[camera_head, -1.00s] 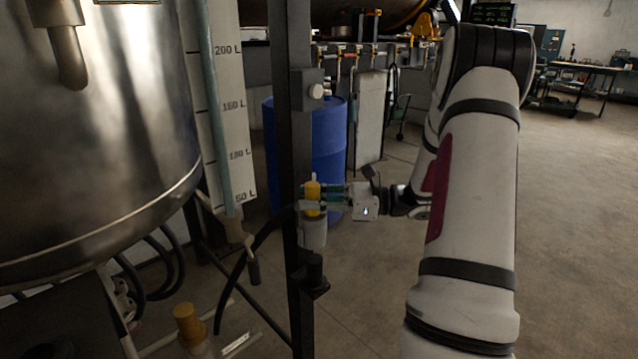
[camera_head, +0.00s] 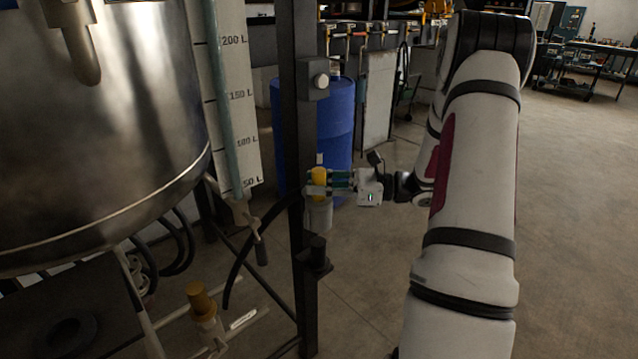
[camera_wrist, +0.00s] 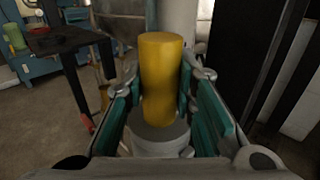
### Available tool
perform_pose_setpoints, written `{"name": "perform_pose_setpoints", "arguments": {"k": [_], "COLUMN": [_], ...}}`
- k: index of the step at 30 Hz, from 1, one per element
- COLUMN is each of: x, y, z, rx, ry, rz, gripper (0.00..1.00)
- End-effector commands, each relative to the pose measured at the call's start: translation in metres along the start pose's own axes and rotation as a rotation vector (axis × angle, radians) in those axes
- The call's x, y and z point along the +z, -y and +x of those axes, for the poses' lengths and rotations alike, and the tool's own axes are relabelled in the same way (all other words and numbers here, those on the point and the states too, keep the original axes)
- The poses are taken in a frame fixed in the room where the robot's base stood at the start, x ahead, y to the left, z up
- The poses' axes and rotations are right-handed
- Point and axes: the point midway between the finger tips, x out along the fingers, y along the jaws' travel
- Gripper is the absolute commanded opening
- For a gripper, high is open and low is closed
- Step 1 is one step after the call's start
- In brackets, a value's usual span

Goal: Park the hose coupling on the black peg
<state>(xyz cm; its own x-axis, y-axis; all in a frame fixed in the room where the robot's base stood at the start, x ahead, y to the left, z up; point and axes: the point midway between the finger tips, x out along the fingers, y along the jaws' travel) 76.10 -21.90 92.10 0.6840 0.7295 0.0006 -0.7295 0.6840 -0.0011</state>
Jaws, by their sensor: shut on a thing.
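My gripper (camera_head: 324,186) is shut on the hose coupling (camera_head: 318,214), which has a yellow upright cylinder above a grey lower body. The wrist view shows the coupling's yellow part (camera_wrist: 160,75) between the green-lined fingers, with a grey collar below. The black peg (camera_head: 318,248) stands upright on a small bracket on the dark post. The coupling appears just above the peg in the head view, with a small gap. Its depth alignment with the peg cannot be told. The coupling's underside is hidden.
The dark vertical post (camera_head: 298,130) stands close to the left of my gripper. A black hose (camera_head: 250,240) curves down left of it. A steel tank (camera_head: 100,130) fills the left, and a blue drum (camera_head: 335,125) stands behind. Open floor (camera_head: 570,240) lies to the right.

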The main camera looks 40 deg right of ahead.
Motion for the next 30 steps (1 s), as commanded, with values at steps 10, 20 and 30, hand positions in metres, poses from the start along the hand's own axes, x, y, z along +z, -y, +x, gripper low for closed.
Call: {"name": "perform_pose_setpoints", "arguments": {"k": [10, 20, 30], "x": [-0.031, -0.053, -0.055], "y": [0.000, 0.000, 0.000], "z": [0.001, 0.001, 0.000], "rx": [0.001, 0.001, 0.001], "ry": [0.001, 0.001, 0.001], "rz": [0.002, 0.001, 0.000], "gripper": [0.00, 0.00, 0.00]}}
